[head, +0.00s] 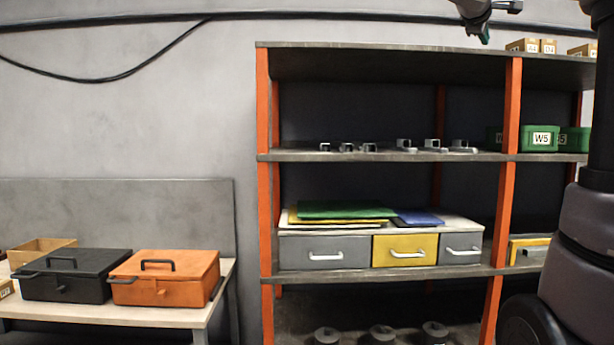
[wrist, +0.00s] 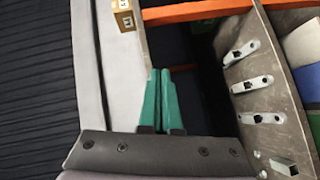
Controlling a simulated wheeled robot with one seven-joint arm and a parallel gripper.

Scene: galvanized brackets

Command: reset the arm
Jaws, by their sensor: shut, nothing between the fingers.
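My gripper (head: 484,38) shows at the top right of the head view, partly cut off by the upper edge, raised near the top of the shelf unit. In the wrist view its two green fingers (wrist: 161,100) are close together with nothing between them. Several galvanized brackets (head: 404,144) stand in a row on the upper middle shelf in the head view. Some of them also show at the right of the wrist view (wrist: 252,84). The gripper is apart from them.
The shelf unit (head: 263,110) has orange posts. Green bins (head: 538,138) and small boxes (head: 548,46) sit at its right. Drawers (head: 325,253) with coloured sheets are below. A table (head: 175,316) at left holds a black case (head: 75,282) and an orange case (head: 165,280).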

